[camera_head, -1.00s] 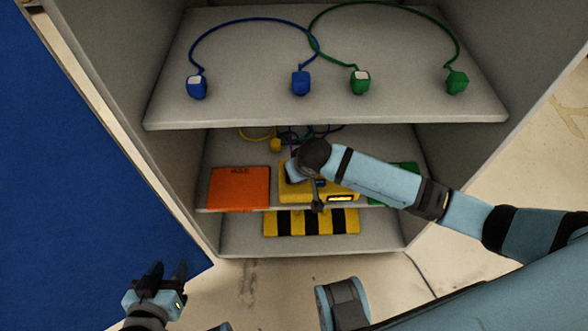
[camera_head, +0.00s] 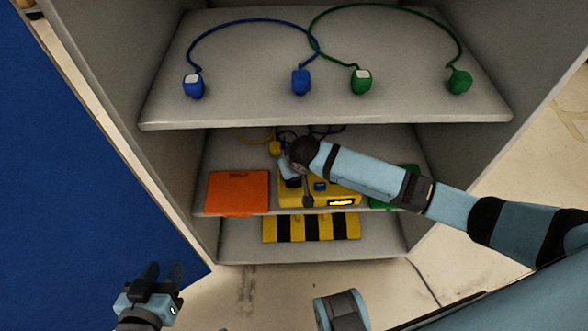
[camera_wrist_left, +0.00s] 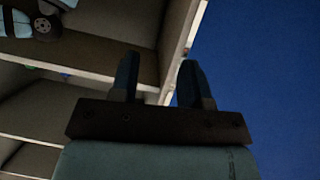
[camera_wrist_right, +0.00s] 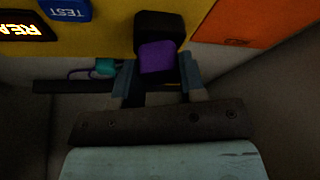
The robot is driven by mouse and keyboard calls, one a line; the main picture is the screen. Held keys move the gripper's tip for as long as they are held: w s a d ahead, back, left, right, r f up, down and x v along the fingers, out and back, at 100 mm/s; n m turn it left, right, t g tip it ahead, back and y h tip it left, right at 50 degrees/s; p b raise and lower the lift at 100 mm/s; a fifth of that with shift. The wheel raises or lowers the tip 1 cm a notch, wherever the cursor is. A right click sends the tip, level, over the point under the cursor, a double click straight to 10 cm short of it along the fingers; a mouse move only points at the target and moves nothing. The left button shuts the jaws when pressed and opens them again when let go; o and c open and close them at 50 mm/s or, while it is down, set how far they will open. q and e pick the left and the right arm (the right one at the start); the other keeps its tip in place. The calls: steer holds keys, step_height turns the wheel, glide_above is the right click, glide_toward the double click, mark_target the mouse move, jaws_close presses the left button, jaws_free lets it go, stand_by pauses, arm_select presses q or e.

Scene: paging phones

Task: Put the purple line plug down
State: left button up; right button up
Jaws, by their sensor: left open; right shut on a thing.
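The purple plug (camera_wrist_right: 158,57) is between the fingers of my right gripper (camera_wrist_right: 157,80), which is shut on it. Just past it is a black block (camera_wrist_right: 158,22) on the yellow box (camera_wrist_right: 105,22); I cannot tell whether the plug is seated in it. In the head view the right gripper (camera_head: 292,172) is at the left part of the yellow box (camera_head: 345,192) on the middle shelf, and my arm hides the plug. My left gripper (camera_head: 160,275) is open and empty, low in front of the cabinet; its fingers also show in the left wrist view (camera_wrist_left: 158,80).
An orange panel (camera_head: 238,192) lies left of the yellow box, a green one (camera_head: 408,175) right. A blue TEST button (camera_wrist_right: 66,9) and lit display (camera_wrist_right: 25,27) are on the box. A teal plug (camera_wrist_right: 106,66) lies nearby. Blue (camera_head: 300,82) and green plugs (camera_head: 361,82) occupy the upper shelf.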

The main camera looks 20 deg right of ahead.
steer(key=o, duration=0.9)
steer(key=shift+f, duration=0.1)
steer(key=shift+r, duration=0.45)
steer(key=p+v, duration=0.2)
steer(key=v, duration=0.3)
steer(key=shift+r, duration=0.2)
steer(key=s+d+p, duration=0.1)
steer(key=s+p, duration=0.1)
steer(key=s, duration=0.9)
steer(key=s+a+r+n+t+y, duration=0.1)
steer(key=s+a+t+y, duration=0.1)
steer(key=s+a+y, duration=0.3)
steer(key=shift+s+d+r+n+t+h, duration=0.15)
steer(key=shift+s+d+r+t+h, duration=0.1)
steer(key=shift+s+d+r+t, duration=0.45)
steer(key=shift+s+d+r+n+t+h, duration=0.1)
steer(key=shift+s+d+r+t+h, duration=0.3)
steer(key=shift+s+d+t, duration=0.55)
steer(key=shift+s+d+r+n+t+h, duration=0.15)
steer(key=shift+s+d+r+t, duration=0.45)
steer(key=shift+s+d+t, duration=0.2)
